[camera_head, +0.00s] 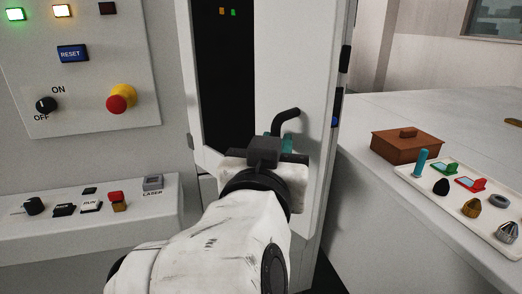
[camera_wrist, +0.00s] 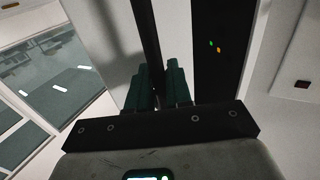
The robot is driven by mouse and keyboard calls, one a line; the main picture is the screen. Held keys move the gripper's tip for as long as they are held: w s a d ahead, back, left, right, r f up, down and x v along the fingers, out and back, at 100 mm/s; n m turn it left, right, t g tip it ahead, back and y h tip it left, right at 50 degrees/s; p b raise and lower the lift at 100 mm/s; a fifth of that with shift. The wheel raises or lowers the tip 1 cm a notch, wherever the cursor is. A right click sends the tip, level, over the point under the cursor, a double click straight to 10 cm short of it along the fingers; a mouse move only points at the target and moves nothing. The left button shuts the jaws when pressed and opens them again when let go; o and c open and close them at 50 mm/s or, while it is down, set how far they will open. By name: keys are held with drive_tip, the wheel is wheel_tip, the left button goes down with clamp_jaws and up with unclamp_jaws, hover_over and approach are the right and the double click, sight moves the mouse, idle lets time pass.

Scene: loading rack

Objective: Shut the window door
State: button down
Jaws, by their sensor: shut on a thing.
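The white window door (camera_head: 295,70) stands in the middle of the head view, with a dark window pane (camera_head: 225,80) and a black bent handle (camera_head: 285,117). I cannot tell how far the door is from its frame. My gripper (camera_head: 287,146) is at the handle, with its teal fingers shut on it; my forearm hides the lower part of the door. In the wrist view, the teal fingers (camera_wrist: 162,82) sit around the dark handle bar (camera_wrist: 148,40). The dark pane (camera_wrist: 222,50) shows to their right.
A control panel (camera_head: 140,75) with buttons is at left, above a ledge (camera_head: 90,240) with more controls. At right, a white table (camera_head: 430,108) holds a brown box (camera_head: 405,147) and a tray (camera_head: 478,208) of small parts, close beside the door.

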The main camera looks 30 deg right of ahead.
drive_tip(key=shift+d, duration=0.35)
drive_tip(key=c, duration=1.2)
unclamp_jaws()
drive_tip(key=shift+a, duration=0.1)
drive_tip(key=v, duration=1)
drive_tip(key=shift+s+a, duration=0.2)
drive_tip(key=shift+s, duration=0.05)
